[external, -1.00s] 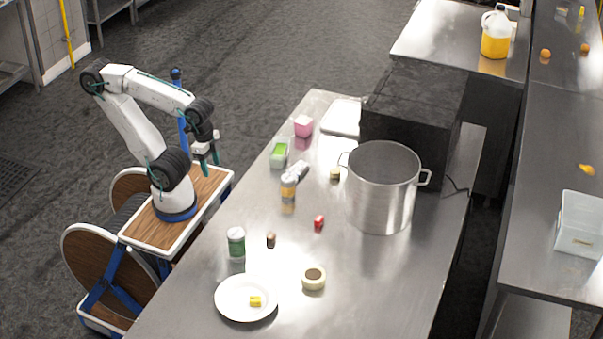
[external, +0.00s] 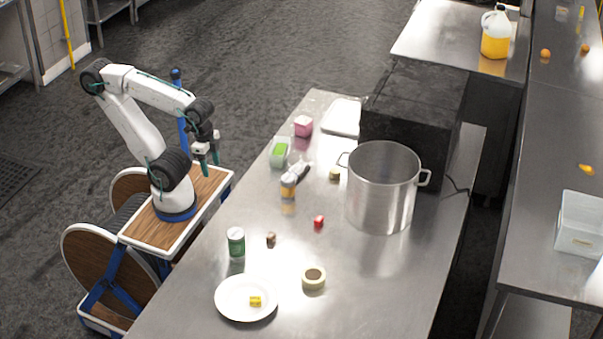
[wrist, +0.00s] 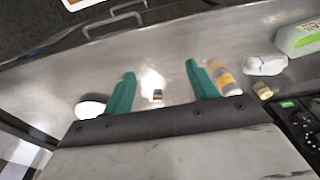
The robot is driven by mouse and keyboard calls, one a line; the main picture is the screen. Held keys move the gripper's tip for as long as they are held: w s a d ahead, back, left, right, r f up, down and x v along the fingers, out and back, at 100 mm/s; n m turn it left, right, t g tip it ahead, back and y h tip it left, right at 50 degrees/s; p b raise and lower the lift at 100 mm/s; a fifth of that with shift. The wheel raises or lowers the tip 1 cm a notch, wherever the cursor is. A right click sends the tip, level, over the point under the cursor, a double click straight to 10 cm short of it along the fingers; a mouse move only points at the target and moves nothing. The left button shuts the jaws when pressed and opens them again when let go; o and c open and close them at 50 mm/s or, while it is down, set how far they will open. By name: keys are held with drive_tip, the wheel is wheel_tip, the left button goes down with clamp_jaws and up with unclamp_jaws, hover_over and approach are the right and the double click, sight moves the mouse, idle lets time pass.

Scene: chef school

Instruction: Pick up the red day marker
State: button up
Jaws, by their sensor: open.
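The red day marker (external: 319,222) appears as a small red block on the steel table, left of the big pot, in the external view. I cannot make it out in the wrist view. My gripper (external: 211,155) is open and empty, pointing down beside the table's left edge, well away from the red marker. In the wrist view its two green fingers (wrist: 160,88) are spread apart. A small brown object (wrist: 158,96) shows beyond them, between their tips; it looks like the small brown piece (external: 271,239) left of the marker.
A large steel pot (external: 381,188) stands right of the marker. A tape roll (external: 314,278), a white plate (external: 232,306), a green shaker (external: 236,242) and an orange-labelled bottle (external: 288,186) stand around it. The table between the brown piece and marker is clear.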

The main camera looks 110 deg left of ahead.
drive_tip(key=w+d+f+n+h, duration=0.2)
drive_tip(key=w+d+n+h, duration=0.7)
drive_tip(key=d, duration=0.3)
drive_tip(key=n+t+y, duration=0.4)
drive_tip(key=n+t, duration=0.8)
drive_tip(key=n, duration=0.9)
hover_over(321, 219)
drive_tip(key=s+d, duration=0.5)
drive_tip(key=s, duration=0.1)
wheel_tip(321, 219, down, 10)
drive_tip(key=shift+w+d+f, duration=0.1)
drive_tip(key=shift+w+f, duration=0.05)
drive_tip(key=a+f+n+y, duration=0.2)
drive_tip(key=a+f+n, duration=0.1)
drive_tip(key=a+f+n+y, duration=0.1)
drive_tip(key=a, duration=0.1)
drive_tip(key=shift+w+a+f+n+y, duration=0.1)
drive_tip(key=shift+w+f+n+y, duration=0.1)
drive_tip(key=shift+w+n+y, duration=0.1)
drive_tip(key=shift+w+a+f, duration=0.1)
drive_tip(key=shift+f, duration=0.1)
drive_tip(key=x, duration=0.7)
drive_tip(key=shift+w+a+r, duration=0.1)
drive_tip(key=shift+a, duration=0.05)
drive_tip(key=c, duration=1.1)
